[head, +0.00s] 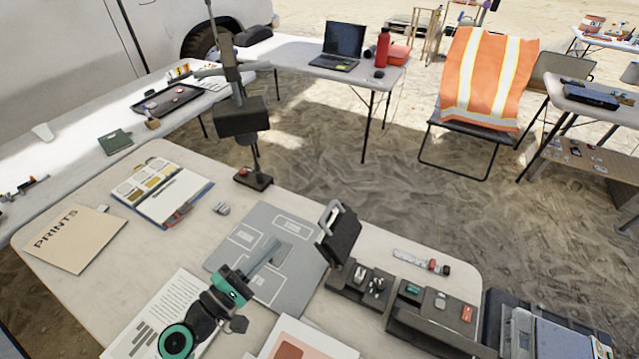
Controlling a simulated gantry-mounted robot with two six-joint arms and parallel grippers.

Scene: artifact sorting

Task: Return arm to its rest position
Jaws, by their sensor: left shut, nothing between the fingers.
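My left arm comes up from the bottom of the head view, dark with green joint rings. My left gripper (266,252) is at its upper end, over the grey sorting mat (232,262) with white outlined boxes. Its fingers look shut and hold nothing. I cannot tell its exact height above the mat. My right gripper is not in view.
A dark instrument on a stand (242,118) rises behind the mat. Dark trays with small pieces (352,295) are at right, beside an upright dark handled object (338,235). A PRINTS folder (72,240) and an open book (160,192) lie at left.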

